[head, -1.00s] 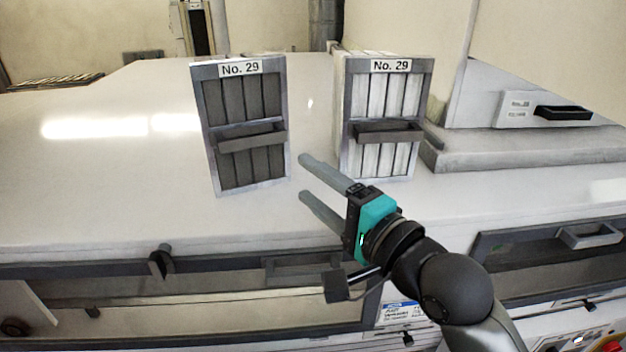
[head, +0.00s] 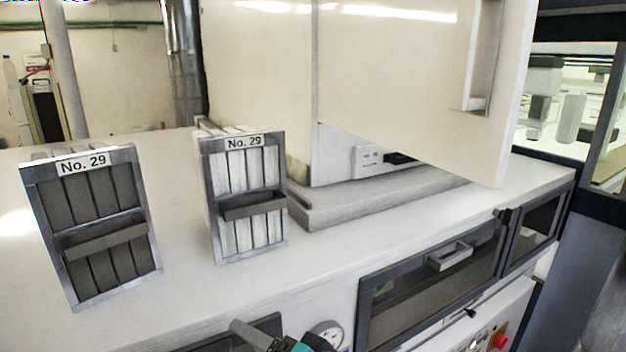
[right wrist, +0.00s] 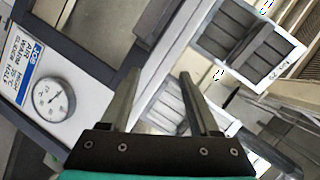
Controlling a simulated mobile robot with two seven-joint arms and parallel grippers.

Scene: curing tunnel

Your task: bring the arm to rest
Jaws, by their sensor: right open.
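My right gripper (head: 240,328) shows only in part at the bottom edge of the head view, with a grey finger and a bit of its teal body. It is low, in front of the machine's white top. In the right wrist view its two fingers (right wrist: 159,76) stand apart with nothing held between them. The rest of my right arm is cut off below the head view. My left gripper is not in view.
A rack of dark slats (head: 47,205) and a rack of white slats (head: 212,190), both labelled No. 29, stand upright on the white top (head: 180,285). A large white panel (head: 410,80) rises behind, right. A round gauge (right wrist: 54,99) is on the front.

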